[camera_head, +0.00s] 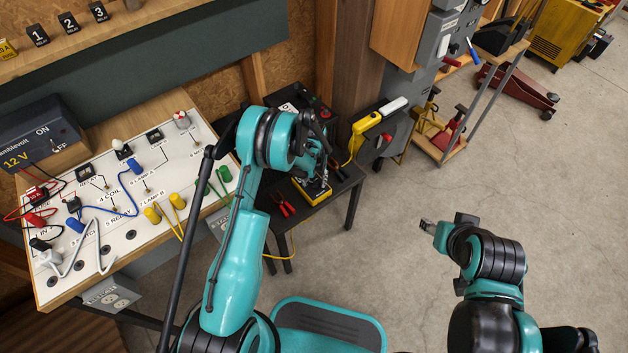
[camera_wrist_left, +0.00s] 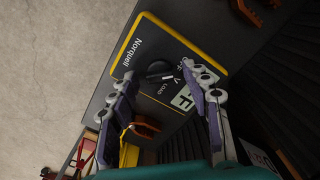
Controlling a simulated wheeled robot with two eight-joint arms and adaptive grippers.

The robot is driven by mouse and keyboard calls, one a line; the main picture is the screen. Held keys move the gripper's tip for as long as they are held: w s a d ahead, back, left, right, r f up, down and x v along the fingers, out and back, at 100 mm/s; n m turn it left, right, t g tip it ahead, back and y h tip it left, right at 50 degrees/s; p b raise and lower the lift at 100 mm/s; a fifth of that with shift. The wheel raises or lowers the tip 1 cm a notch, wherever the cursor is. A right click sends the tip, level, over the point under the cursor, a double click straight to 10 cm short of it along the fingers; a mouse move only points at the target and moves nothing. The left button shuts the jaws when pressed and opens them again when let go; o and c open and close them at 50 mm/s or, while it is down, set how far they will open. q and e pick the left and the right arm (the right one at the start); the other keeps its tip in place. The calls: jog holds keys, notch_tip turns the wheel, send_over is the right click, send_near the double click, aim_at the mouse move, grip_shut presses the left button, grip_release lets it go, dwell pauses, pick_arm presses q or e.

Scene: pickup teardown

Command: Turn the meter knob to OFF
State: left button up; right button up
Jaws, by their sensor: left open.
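The meter (camera_head: 314,191) is a dark box with a yellow edge on a small black table, partly covered by my left arm in the head view. In the left wrist view the meter (camera_wrist_left: 135,52) shows its face, with "Norquell", "V" and "LOAD" printed on it. Its dark round knob (camera_wrist_left: 158,70) has a pale mark. Large letters beside it are partly hidden by a finger. My left gripper (camera_wrist_left: 158,77) is open, one finger on each side of the knob; contact is unclear. My right gripper (camera_head: 428,226) is over bare floor, away from the meter.
Red-handled pliers (camera_head: 284,204) lie on the small table (camera_head: 348,178). A slanted white wiring panel (camera_head: 130,245) with coloured leads stands at left. A yellow device (camera_head: 367,123) and shelving are behind.

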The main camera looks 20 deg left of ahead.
pick_arm(q)
notch_tip(320, 180, up, 12)
dwell(0.4)
dwell(0.4)
notch_tip(320, 180, up, 17)
jog(key=t, duration=0.3)
send_over(314, 182)
jog(key=s, duration=1)
jog(key=s+r+m+t, duration=0.1)
jog(key=s+r+t, duration=0.3)
jog(key=s, duration=1.1)
jog(key=shift+s+a+r+m, duration=0.15)
jog(key=shift+s+a+m, duration=0.15)
jog(key=shift+a, duration=0.05)
